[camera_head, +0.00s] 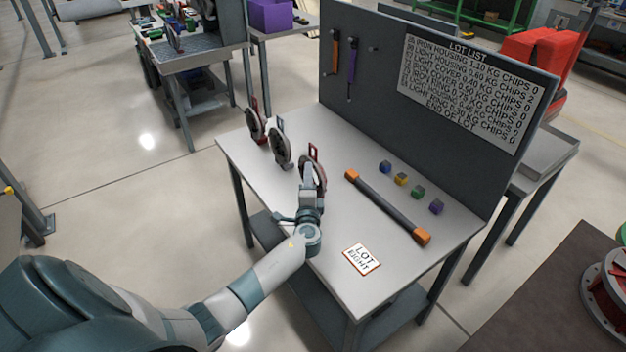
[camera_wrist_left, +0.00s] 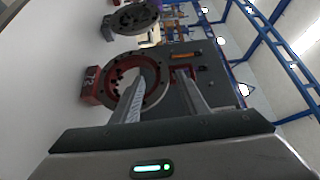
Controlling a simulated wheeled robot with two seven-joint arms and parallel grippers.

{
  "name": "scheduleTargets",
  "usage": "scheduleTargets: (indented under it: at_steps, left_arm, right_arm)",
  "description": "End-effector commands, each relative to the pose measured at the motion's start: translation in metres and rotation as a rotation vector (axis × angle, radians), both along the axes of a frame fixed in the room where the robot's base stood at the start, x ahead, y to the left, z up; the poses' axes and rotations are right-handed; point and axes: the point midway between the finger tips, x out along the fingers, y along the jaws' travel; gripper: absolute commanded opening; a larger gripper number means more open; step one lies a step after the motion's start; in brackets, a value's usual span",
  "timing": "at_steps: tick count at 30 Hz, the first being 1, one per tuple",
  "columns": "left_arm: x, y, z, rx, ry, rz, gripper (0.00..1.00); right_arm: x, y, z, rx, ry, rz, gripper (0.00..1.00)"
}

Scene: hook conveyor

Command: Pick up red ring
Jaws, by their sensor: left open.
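A dark red ring (camera_head: 320,176) stands upright on a small stand on the table, the nearest of three round parts in a row. In the left wrist view the ring (camera_wrist_left: 112,98) is close in front of the jaws, with a red base block at its left. My left gripper (camera_head: 311,184) is at the ring and partly hides it. In the wrist view the left gripper (camera_wrist_left: 160,76) is open, one finger overlapping the ring's opening and the other past its right rim. I cannot tell whether they touch. My right gripper is not in view.
Two other round parts, a grey one (camera_head: 280,148) and a reddish one (camera_head: 254,125), stand farther back. A dark bar with orange ends (camera_head: 388,208), several small coloured blocks (camera_head: 402,179) and a lot card (camera_head: 361,260) lie on the table. A board (camera_head: 376,80) rises behind.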

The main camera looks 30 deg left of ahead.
Motion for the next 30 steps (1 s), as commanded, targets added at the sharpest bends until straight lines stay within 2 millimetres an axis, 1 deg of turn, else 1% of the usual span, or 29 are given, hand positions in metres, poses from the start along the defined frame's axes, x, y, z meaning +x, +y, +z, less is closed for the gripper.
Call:
scheduleTargets:
  at_steps: [11, 14, 22, 27, 30]
  left_arm:
    - [0.002, 0.001, 0.001, 0.0, 0.001, 0.0, 0.4]
    - [0.007, 0.003, 0.001, -0.001, 0.001, 0.0, 0.4]
    - [0.029, 0.014, 0.002, 0.001, 0.002, 0.001, 0.4]
    - [0.042, 0.022, 0.0, 0.0, 0.002, 0.0, 0.4]
    - [0.045, 0.024, 0.0, 0.0, 0.002, -0.001, 0.4]
  right_arm:
    - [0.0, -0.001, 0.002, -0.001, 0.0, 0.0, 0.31]
    - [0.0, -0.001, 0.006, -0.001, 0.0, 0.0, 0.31]
    - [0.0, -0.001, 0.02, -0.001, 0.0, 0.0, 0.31]
    - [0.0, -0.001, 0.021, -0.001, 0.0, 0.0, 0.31]
    - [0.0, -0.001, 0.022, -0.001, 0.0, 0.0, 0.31]
